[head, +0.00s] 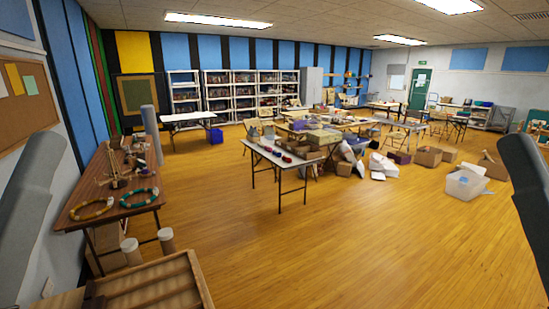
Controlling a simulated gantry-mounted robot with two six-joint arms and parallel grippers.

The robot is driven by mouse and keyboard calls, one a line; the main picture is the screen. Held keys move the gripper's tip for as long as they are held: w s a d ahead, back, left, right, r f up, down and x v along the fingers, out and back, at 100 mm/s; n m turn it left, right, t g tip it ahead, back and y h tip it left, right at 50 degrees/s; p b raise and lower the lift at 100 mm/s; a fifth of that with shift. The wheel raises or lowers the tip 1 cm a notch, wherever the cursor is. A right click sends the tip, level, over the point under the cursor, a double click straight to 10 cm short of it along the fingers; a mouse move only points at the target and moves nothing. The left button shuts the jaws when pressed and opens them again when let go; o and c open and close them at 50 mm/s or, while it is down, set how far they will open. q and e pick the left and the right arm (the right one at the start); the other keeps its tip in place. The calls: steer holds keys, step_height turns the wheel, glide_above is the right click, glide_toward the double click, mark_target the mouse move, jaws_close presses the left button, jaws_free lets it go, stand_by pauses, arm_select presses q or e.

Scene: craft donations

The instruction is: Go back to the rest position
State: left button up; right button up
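Only grey parts of my two arms show, one at the left edge and one at the right edge of the head view. Neither gripper's fingers are in the picture, so I cannot see whether they hold anything.
The wooden table holds two rings, a yellowish one (91,208) and a green one (139,197). A wooden tray (200,281) is low in front. A white-topped table (283,160), boxes and a clear bin (464,185) stand farther off. The middle floor is open.

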step_height(320, 180, up, 21)
steer(key=p, duration=1.8)
steer(key=shift+r, duration=0.15)
steer(key=shift+w, duration=0.1)
